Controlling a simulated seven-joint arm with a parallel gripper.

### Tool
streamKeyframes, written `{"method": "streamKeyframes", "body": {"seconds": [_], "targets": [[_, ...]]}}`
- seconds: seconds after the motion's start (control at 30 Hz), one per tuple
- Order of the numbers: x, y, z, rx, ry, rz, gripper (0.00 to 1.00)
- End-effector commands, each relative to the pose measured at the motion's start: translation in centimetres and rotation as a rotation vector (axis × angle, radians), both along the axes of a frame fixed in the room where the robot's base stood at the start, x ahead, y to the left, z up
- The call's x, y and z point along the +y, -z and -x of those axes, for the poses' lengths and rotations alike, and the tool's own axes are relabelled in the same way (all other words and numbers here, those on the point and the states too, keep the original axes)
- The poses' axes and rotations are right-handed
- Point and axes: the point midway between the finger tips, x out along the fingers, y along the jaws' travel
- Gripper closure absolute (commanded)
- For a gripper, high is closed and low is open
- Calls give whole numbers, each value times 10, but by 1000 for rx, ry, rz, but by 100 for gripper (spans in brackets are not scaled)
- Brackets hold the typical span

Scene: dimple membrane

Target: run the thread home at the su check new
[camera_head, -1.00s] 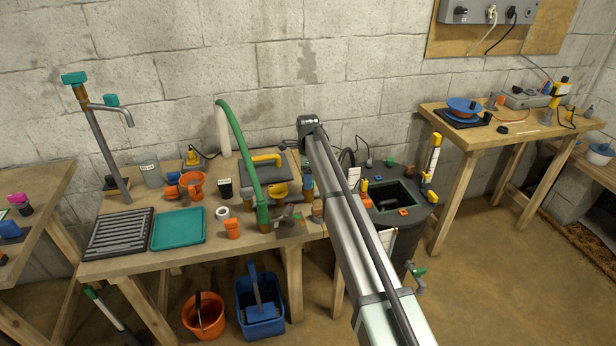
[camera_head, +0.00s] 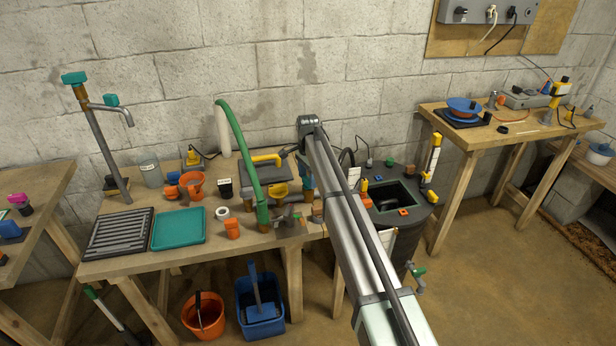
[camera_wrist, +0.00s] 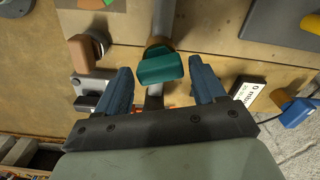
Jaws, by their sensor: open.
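In the wrist view my gripper (camera_wrist: 161,76) is open, with one blue finger on each side of a teal knob-like piece (camera_wrist: 160,66). The teal piece sits in line with a grey pipe (camera_wrist: 164,18); I cannot tell whether the fingers touch it. A white label (camera_wrist: 246,92) with dark lettering lies right of the right finger; its words are too small to read surely. In the head view my arm reaches to the right end of the middle bench (camera_head: 180,262), and my fingertips cannot be made out there. No thread can be picked out.
A green hose (camera_head: 244,160) arches over the bench beside my arm. A dark tank (camera_head: 414,216) with a square opening stands right of my arm.

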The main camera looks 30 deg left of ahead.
Motion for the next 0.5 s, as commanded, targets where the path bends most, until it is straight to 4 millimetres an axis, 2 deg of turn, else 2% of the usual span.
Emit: {"method": "streamKeyframes", "body": {"seconds": [0.2, 0.5], "targets": [[0, 0, 0, 0, -145, 0, 31], [0, 0, 0, 0, -161, 0, 31]]}}
